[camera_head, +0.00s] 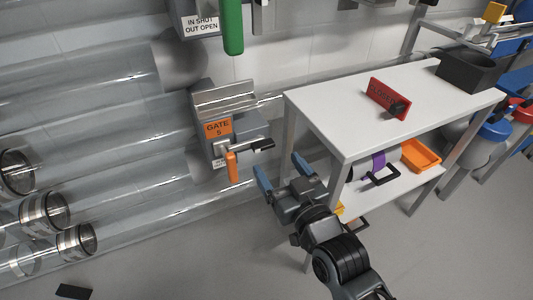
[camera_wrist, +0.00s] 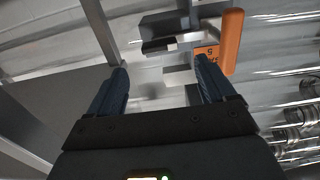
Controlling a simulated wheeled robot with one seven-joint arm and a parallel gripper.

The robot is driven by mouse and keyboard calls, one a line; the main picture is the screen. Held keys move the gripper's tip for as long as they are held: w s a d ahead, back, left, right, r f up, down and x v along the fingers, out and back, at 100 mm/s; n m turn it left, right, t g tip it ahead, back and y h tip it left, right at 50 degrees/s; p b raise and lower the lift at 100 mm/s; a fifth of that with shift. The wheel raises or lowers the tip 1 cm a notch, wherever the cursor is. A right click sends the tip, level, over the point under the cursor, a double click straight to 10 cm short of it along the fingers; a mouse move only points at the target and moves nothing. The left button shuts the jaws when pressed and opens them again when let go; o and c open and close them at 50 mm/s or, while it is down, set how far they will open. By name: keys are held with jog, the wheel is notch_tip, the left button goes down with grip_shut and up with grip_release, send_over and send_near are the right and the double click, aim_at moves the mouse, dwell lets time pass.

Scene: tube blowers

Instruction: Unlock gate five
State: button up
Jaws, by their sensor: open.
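Gate five is a grey metal housing (camera_head: 222,108) on a clear tube, with an orange label (camera_head: 218,129) reading GATE 5. An orange handle (camera_head: 232,167) hangs below the label, and a lever with a black tip (camera_head: 262,145) sticks out to the right. My gripper (camera_head: 278,172) is open and empty, to the right of and a little below the orange handle, apart from it. In the wrist view the orange handle (camera_wrist: 232,40) is beyond the right finger, and the black-tipped lever (camera_wrist: 158,45) lies ahead between the fingers (camera_wrist: 162,78).
A white table (camera_head: 390,105) beside my arm holds a red sign (camera_head: 387,97) and a black bin (camera_head: 468,70). Its lower shelf has an orange tray (camera_head: 421,155). A green handle (camera_head: 231,27) hangs above the gate. Clear tubes run along the left.

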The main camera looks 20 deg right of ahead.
aim_at(265, 147)
jog(key=shift+w+a+b, duration=0.1)
jog(key=shift+w+b, duration=0.75)
jog(key=shift+w, duration=2.65)
jog(key=shift+c, duration=0.5)
jog(key=c, duration=1.4)
